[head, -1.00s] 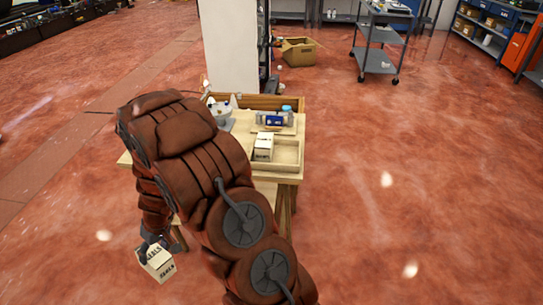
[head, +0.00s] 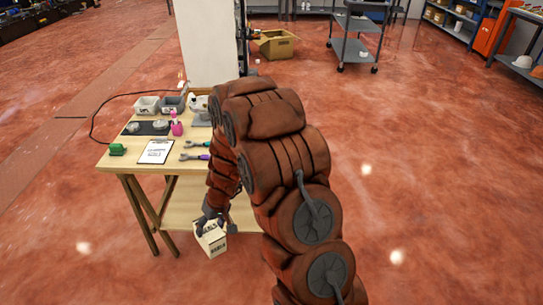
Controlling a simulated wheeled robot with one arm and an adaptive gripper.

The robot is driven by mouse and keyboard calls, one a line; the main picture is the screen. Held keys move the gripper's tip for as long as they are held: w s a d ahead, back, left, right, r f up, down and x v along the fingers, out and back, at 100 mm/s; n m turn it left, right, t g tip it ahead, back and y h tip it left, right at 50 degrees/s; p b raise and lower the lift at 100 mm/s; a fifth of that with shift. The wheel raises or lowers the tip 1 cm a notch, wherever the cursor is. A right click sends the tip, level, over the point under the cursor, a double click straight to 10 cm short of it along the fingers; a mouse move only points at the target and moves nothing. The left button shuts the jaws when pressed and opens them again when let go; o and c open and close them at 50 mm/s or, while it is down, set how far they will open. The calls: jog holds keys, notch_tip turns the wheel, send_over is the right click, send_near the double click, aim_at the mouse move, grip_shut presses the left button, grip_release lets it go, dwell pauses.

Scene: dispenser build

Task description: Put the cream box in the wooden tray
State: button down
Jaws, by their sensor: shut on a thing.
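The cream box (head: 213,244), with dark print on its sides, hangs low in front of the workbench (head: 186,205), below the tabletop. My gripper (head: 208,224) is shut on it from above. The box is slightly tilted. The wooden tray is hidden behind my arm in the head view now. Whatever lies in the tray is also hidden.
A pillar (head: 206,45) stands behind. The floor to the right is clear.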

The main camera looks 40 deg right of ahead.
jog(key=shift+s+f, duration=0.15)
jog(key=shift+f, duration=0.3)
